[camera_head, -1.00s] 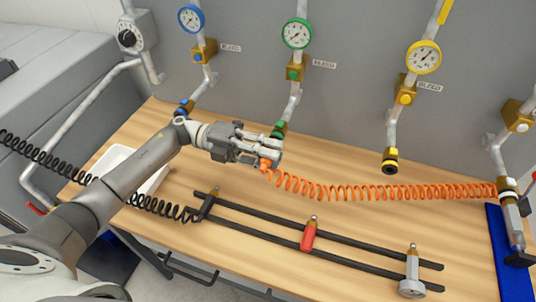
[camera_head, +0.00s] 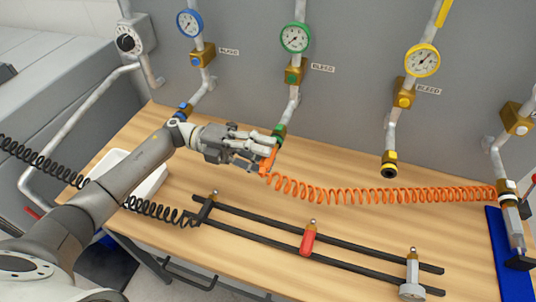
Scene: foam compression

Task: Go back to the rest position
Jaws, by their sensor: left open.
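My left gripper (camera_head: 255,152) is open at the middle of the bench, just left of the orange fitting (camera_head: 269,161). The fitting is at the left end of the orange coiled hose (camera_head: 370,195). It stands upright right below the green-banded pipe outlet (camera_head: 279,134); I cannot tell for sure whether the two are joined. The fingers partly overlap the fitting, so any touch is unclear. The hose runs right to a pipe end (camera_head: 506,190). My right gripper is not in view.
Blue, green and yellow gauges (camera_head: 295,37) hang on the grey wall. Two black rails (camera_head: 370,260) on the wooden bench hold a red-handled tool (camera_head: 308,240) and a grey tool (camera_head: 412,275). A white tray (camera_head: 150,190) lies behind my left arm. A blue mat (camera_head: 497,240) lies at right.

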